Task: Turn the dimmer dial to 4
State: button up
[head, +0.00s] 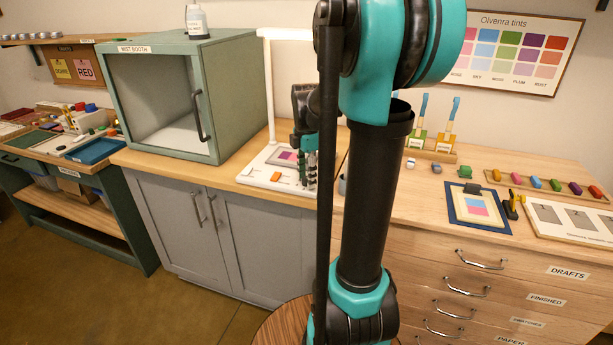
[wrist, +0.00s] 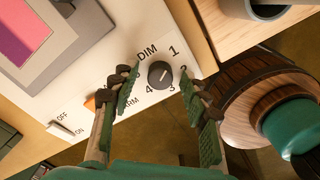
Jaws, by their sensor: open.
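The dimmer dial (wrist: 160,74) is a small dark round knob on the white lamp base (wrist: 205,55), under the label DIM. The numbers 1 to 4 run around it, with 1 at upper right and 4 at lower left. A pale mark on the knob seems to point to the upper right, near 1 or between 1 and 2. My gripper (wrist: 157,80) is open, with one green-padded finger on each side of the dial and visible gaps between. In the head view my gripper (head: 304,170) is over the lamp base (head: 255,172), and hides the dial.
A dark cup (wrist: 268,8) and a round wooden surface (wrist: 245,110) are at the right. The green mist booth (head: 236,100) stands left of the lamp. A picture card (head: 478,208) lies right of my arm.

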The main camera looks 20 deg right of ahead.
jog(key=shift+c, duration=0.4)
grip_shut()
